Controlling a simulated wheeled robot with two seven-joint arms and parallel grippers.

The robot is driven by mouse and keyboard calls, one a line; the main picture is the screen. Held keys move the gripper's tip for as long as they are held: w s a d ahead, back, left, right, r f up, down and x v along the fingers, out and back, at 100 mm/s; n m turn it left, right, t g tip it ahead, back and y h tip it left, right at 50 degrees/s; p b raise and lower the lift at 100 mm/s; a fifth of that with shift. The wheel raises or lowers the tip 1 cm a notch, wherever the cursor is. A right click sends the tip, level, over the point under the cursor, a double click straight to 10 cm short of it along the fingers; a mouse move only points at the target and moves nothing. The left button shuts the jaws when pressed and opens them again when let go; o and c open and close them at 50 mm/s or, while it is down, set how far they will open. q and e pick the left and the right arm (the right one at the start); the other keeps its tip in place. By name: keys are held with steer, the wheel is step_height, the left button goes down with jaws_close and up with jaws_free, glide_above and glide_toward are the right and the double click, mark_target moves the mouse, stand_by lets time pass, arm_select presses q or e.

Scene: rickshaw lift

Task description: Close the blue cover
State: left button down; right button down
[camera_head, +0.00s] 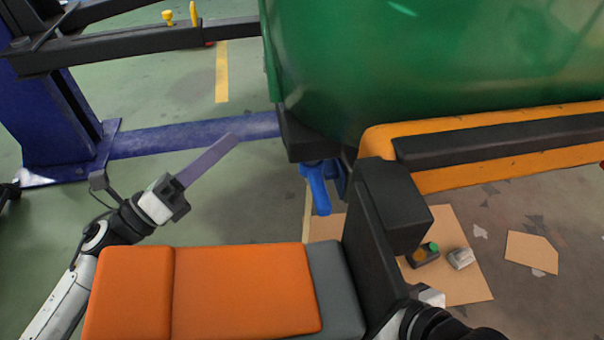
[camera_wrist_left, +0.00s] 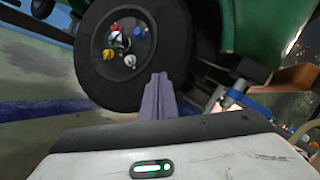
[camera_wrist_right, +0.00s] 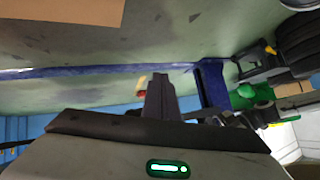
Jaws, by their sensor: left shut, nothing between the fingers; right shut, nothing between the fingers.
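A small blue part (camera_head: 319,188) hangs under the front corner of the green body, and it may be the blue cover. A blue piece also shows in the left wrist view (camera_wrist_left: 230,99), right of the fingers. I cannot tell whether it is open or shut. My left gripper (camera_head: 231,139) is shut and empty, to the left of the blue part and apart from it. Its fingers (camera_wrist_left: 158,80) point toward a wheel. My right gripper's fingers are hidden in the head view by the black seat back; in the right wrist view the gripper (camera_wrist_right: 160,82) is shut and empty.
The rickshaw's green body (camera_head: 440,60) and orange frame (camera_head: 455,178) fill the upper right. The orange seat (camera_head: 235,290) and black backrest (camera_head: 375,235) stand in front. A blue lift post (camera_head: 50,120) is at left. Cardboard (camera_head: 460,285) lies on the floor.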

arm_select(q)
steer(key=s+f+m+g+h, duration=0.2)
steer(key=s+f+m+g, duration=0.25)
steer(key=m+g, duration=0.75)
steer(key=m+t+b, duration=0.2)
glide_toward(331, 176)
steer(key=w+d, duration=0.3)
steer(key=d, duration=0.1)
steer(key=shift+d+f, duration=0.2)
steer(key=shift+d, duration=0.3)
arm_select(e)
steer(key=shift+a+r+t+y, duration=0.3)
steer(key=shift+a+r+y, duration=0.15)
steer(key=shift+r, duration=0.4)
